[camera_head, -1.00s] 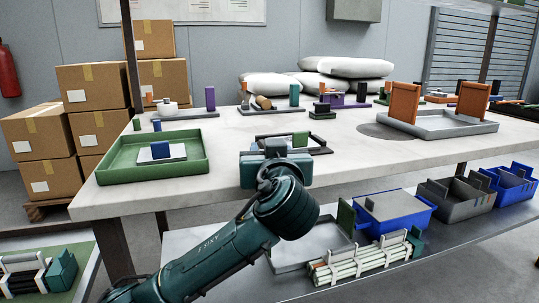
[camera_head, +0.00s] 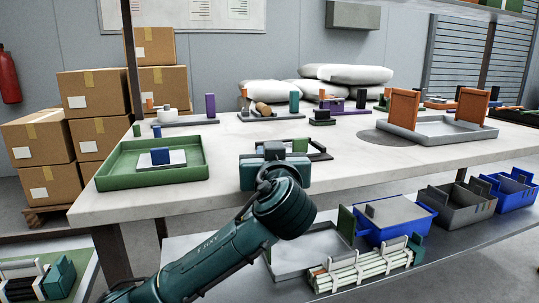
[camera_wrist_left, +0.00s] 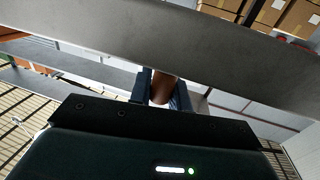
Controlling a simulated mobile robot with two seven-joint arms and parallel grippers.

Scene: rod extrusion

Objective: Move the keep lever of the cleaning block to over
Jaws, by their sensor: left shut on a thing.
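My left gripper (camera_wrist_left: 162,90) is shut on a brown, rounded piece (camera_wrist_left: 162,91), which shows between its dark fingers in the left wrist view. I cannot tell whether this piece is the keep lever. In the head view my left arm reaches up to the table's front edge, and its wrist hides the fingers and what they hold. Just behind it a dark-framed fixture with a green block (camera_head: 300,145) lies on the table, partly hidden. I cannot tell for sure which thing is the cleaning block. My right gripper is in neither view.
A green tray (camera_head: 105,175) with a blue block stands left of my gripper. A grey tray (camera_head: 440,137) with upright orange plates is at the right. Fixtures line the table's back. Blue and grey bins (camera_head: 395,228) and a rack of rods (camera_head: 360,270) sit on the lower shelf.

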